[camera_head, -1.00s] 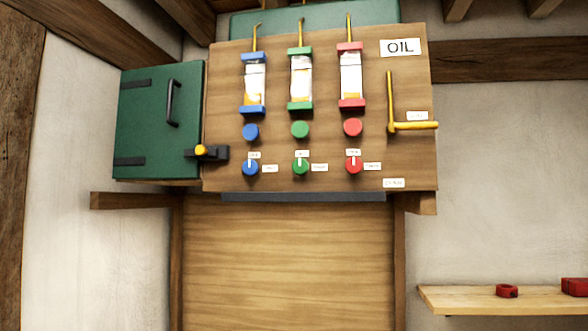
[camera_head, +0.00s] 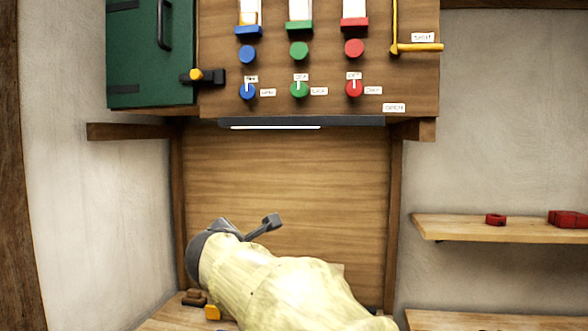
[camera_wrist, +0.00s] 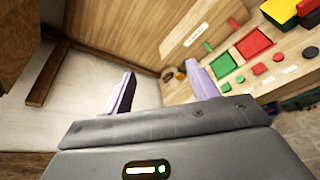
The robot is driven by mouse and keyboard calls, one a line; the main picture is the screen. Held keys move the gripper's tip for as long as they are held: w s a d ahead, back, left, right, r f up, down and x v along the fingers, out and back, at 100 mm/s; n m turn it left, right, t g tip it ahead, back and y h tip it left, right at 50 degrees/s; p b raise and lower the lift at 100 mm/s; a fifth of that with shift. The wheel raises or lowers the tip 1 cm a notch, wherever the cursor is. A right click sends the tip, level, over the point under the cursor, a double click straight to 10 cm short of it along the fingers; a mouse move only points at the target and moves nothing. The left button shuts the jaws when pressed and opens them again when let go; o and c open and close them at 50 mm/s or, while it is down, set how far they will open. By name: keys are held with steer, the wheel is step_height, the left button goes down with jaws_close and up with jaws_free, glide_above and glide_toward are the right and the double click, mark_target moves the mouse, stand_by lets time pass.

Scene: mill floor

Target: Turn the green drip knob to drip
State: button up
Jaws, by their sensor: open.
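The lower green knob (camera_head: 299,89) is on the wooden oil panel (camera_head: 225,68). Its white pointer points up toward a small label, and another label sits to its right; the lettering is too small to read surely. A plain green knob (camera_head: 299,51) sits above it, below the green-framed oiler (camera_head: 299,26). My gripper (camera_head: 250,228) is low in front of the wooden back board, well below the panel and apart from the knobs. In the wrist view my gripper (camera_wrist: 163,88) has its two pale fingers spread with nothing between them. The oil panel does not clearly show there.
Blue knob (camera_head: 247,91) and red knob (camera_head: 354,88) flank the green one. A yellow lever (camera_head: 415,47) is at the panel's right, a green cabinet (camera_head: 145,55) at its left. A dark bar (camera_head: 350,121) runs under the panel. A shelf (camera_head: 460,229) is at right.

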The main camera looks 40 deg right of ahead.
mark_target(299, 89)
steer(key=s+d+r+n+t+h, duration=0.1)
steer(key=s+d+r+n+h, duration=0.1)
steer(key=r, duration=1)
steer(key=s+d+r+n+t+h, duration=0.2)
steer(key=s+r+n+h, duration=0.2)
steer(key=r, duration=0.9)
steer(key=shift+s+d+r+n+h, duration=0.25)
steer(key=shift+s+h, duration=0.45)
steer(key=shift+h, duration=0.4)
steer(key=p+x, duration=0.8)
steer(key=x, duration=0.9)
steer(key=shift+w, duration=0.3)
steer(key=c, duration=1)
